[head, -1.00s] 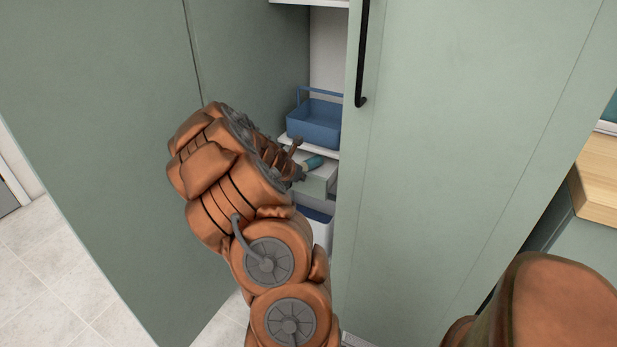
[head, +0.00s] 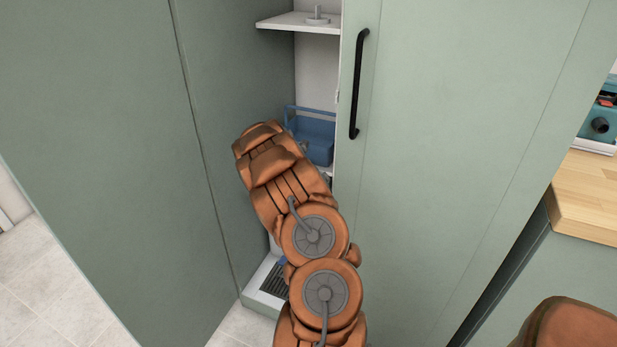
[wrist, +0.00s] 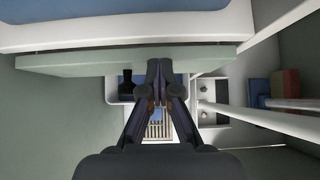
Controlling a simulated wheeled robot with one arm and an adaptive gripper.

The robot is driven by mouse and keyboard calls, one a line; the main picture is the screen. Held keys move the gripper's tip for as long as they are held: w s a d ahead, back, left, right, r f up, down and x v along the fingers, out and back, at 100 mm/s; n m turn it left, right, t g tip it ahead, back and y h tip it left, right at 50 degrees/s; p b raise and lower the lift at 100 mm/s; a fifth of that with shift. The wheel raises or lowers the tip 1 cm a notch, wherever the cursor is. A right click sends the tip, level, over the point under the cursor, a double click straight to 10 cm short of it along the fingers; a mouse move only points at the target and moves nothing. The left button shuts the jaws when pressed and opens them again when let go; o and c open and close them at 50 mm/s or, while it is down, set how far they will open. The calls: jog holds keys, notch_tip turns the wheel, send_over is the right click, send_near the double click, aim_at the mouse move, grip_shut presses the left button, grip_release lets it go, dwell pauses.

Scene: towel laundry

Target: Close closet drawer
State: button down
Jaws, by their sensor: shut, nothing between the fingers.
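The closet (head: 297,60) stands open, and I see into a narrow gap beside its green door (head: 450,120). In the wrist view a pale green panel (wrist: 75,62), which looks like the drawer front, runs across the upper part. My gripper (wrist: 160,66) is shut and empty, with its fingertips at the middle of that panel's lower edge. I cannot tell whether they touch it. In the head view my arm hides the gripper and the drawer, so how far the drawer sticks out does not show there.
A blue caddy (head: 318,138) sits on a closet shelf above my arm. A higher white shelf (head: 290,20) holds a small stand. The door with its black handle (head: 361,85) is close on the right. A wooden countertop (head: 590,195) is at far right.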

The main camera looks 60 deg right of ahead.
jog(key=shift+d, duration=0.2)
jog(key=a+f+v, duration=0.2)
jog(key=v, duration=1.1)
jog(key=shift+p, duration=0.35)
jog(key=shift+s, duration=0.1)
